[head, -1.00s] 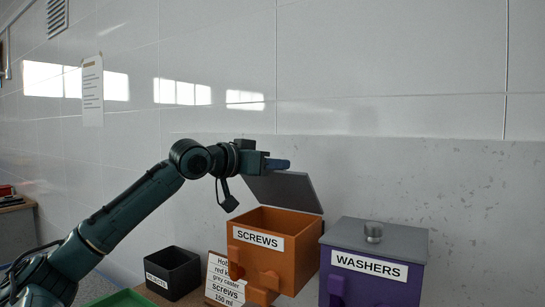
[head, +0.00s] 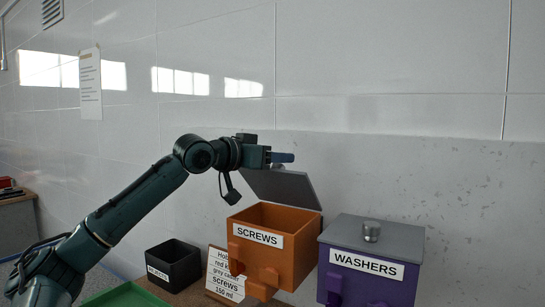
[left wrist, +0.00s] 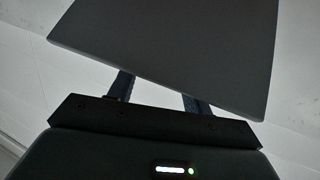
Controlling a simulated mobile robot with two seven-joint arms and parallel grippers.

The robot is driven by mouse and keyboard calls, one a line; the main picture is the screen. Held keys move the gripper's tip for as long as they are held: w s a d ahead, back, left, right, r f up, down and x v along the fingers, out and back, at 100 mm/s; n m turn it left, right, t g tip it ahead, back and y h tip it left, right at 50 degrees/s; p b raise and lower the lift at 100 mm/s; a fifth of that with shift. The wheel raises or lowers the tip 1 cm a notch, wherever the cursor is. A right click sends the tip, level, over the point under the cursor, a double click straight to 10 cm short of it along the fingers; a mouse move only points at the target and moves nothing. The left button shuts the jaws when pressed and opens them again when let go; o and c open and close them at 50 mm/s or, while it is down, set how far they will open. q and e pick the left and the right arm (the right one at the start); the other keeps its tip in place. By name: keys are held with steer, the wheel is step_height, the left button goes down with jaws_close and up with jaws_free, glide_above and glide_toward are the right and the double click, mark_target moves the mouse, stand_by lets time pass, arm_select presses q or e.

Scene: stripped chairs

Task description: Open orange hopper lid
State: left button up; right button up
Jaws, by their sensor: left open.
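The orange hopper (head: 263,263) labelled SCREWS stands against the wall at the lower middle of the head view. Its grey lid (head: 284,189) is raised and tilted back toward the wall, and the hopper's top is open. My left gripper (head: 284,158) is above the lid's raised upper edge, with its fingers pointing right. In the left wrist view the lid (left wrist: 175,45) is a large dark plate just ahead of the open fingers (left wrist: 160,92), partly covering their tips. I cannot tell whether they touch it. My right gripper is in neither view.
A purple hopper (head: 340,283) labelled WASHERS stands close on the right, its grey lid (head: 345,236) shut with a knob on top. A black bin (head: 173,265), a card (head: 222,287) with printed text and a green tray (head: 125,296) are at the lower left. The tiled wall is close behind.

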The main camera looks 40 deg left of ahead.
arm_select(q)
steer(key=shift+f, duration=0.15)
steer(key=shift+s+a+r+b, duration=0.1)
steer(key=shift+s+r+b, duration=0.25)
steer(key=shift+r, duration=0.1)
steer(key=shift+s+a+r+b, duration=0.15)
steer(key=shift+s+r+b, duration=0.1)
steer(key=shift+s+r, duration=0.45)
steer(key=shift+s+a+r+b, duration=0.15)
steer(key=shift+s+r+b, duration=0.1)
steer(key=shift+s+r, duration=0.35)
steer(key=s+a+r, duration=0.1)
steer(key=s+r, duration=0.6)
steer(key=shift+a+r, duration=0.15)
steer(key=shift+a, duration=0.1)
